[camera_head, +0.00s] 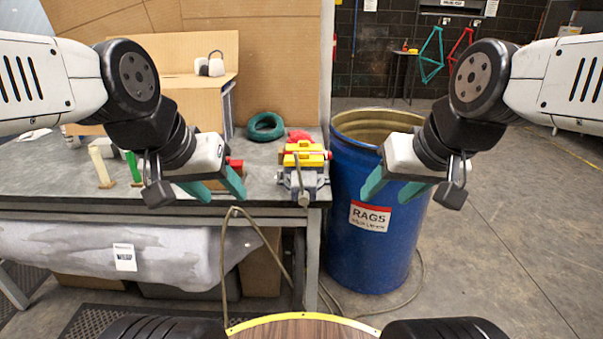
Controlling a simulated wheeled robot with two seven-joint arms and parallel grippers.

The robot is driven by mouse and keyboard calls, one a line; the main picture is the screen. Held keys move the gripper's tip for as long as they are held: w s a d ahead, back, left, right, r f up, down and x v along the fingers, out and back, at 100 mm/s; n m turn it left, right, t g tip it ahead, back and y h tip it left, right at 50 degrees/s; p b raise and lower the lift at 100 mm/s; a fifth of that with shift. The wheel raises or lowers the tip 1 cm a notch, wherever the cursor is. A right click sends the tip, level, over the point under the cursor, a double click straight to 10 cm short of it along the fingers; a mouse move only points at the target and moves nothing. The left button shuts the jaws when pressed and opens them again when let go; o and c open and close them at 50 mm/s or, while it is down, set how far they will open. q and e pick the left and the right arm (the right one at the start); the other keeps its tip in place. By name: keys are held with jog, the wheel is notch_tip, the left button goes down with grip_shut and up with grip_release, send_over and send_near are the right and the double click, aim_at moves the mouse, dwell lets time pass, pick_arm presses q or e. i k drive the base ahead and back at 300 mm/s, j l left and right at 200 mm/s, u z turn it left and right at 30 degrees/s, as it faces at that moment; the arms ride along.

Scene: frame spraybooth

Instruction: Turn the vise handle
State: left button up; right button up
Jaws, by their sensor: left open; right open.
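The vise (304,161) stands at the right front corner of the grey workbench, with yellow jaws and a dark blue body. Its handle (301,184) is a metal bar that hangs down at the front, over the bench edge. My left gripper (221,190) is open and empty, to the left of the vise and apart from it. My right gripper (387,190) is open and empty, in front of the blue barrel and to the right of the vise. Neither gripper touches the handle.
The workbench (200,176) carries a coiled green hose (265,126), a red cloth (299,136) and upright brushes (101,167) at the left. The blue rags barrel (364,249) stands close to the right of the bench. A cable hangs below the bench. Open floor lies at the right.

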aim_at(303, 196)
jog(key=z, duration=0.35)
jog(key=j+z, duration=0.2)
jog(key=z, duration=0.2)
jog(key=j+z, duration=0.5)
jog(key=z, duration=0.25)
jog(key=j+z, duration=0.35)
jog(key=k+j+z, duration=0.1)
jog(key=j, duration=0.35)
jog(key=k+j+z, duration=0.1)
jog(key=j, duration=0.35)
jog(key=k+j+z, duration=0.15)
jog(key=j, duration=0.25)
jog(key=k+j+z, duration=0.1)
jog(key=k+j, duration=0.2)
jog(key=k+j+z, duration=0.1)
jog(key=j, duration=0.4)
jog(key=k, duration=0.1)
